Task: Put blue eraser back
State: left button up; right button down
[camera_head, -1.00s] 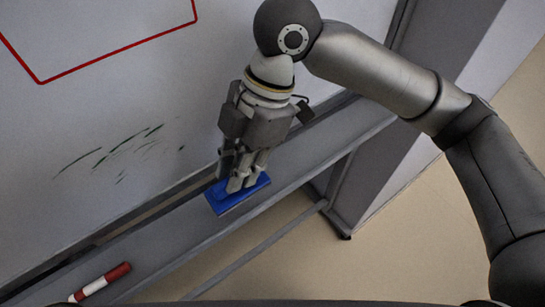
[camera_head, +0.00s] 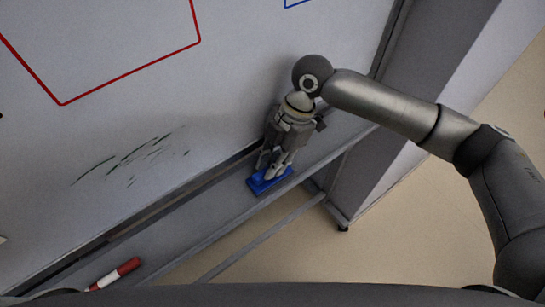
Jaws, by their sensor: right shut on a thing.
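The blue eraser (camera_head: 257,187) is at the right part of the whiteboard's tray (camera_head: 215,205), low against it. Whether it rests fully on the tray I cannot tell. My right gripper (camera_head: 270,170) points down and is shut on the eraser, with its fingers hiding part of the top. The whiteboard (camera_head: 240,60) rises behind the tray, with dark smudged strokes (camera_head: 130,160) on its lower left. My left gripper is not in view.
A red and white marker (camera_head: 115,274) lies on the tray at the lower left. The tray between marker and eraser is clear. A red outline (camera_head: 130,75) and part of a blue one (camera_head: 300,3) show on the board.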

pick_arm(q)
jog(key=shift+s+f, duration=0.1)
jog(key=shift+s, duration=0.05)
pick_arm(e)
jog(key=c, duration=1.5)
grip_release()
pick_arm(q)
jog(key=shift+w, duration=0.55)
pick_arm(e)
jog(key=shift+o, duration=0.7)
pick_arm(q)
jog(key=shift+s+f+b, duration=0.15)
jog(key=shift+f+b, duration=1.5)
jog(key=shift+b, duration=0.05)
pick_arm(e)
jog(key=v, duration=1.2)
jog(key=shift+s+a, duration=0.1)
jog(key=shift+a, duration=0.05)
